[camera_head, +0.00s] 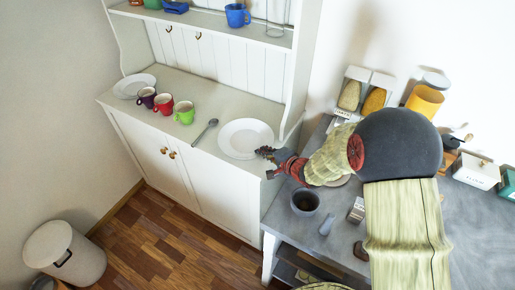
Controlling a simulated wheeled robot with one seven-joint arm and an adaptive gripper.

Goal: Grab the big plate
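A large white round plate (245,138) lies flat on the top of the white cabinet, near its right end. Another white plate (134,86) lies at the left end of the same top and looks smaller from here. My gripper (266,163) is just right of and in front of the large plate's near right edge, by the cabinet's right front corner. Its dark fingers look spread apart with nothing between them. I cannot tell whether a finger touches the rim.
Purple, red (165,104) and green mugs and a spoon (205,131) lie left of the large plate. The cabinet's side panel (300,75) rises behind it at right. A dark bowl (305,202) and jars (352,90) stand on the grey counter. A bin (64,256) stands at lower left.

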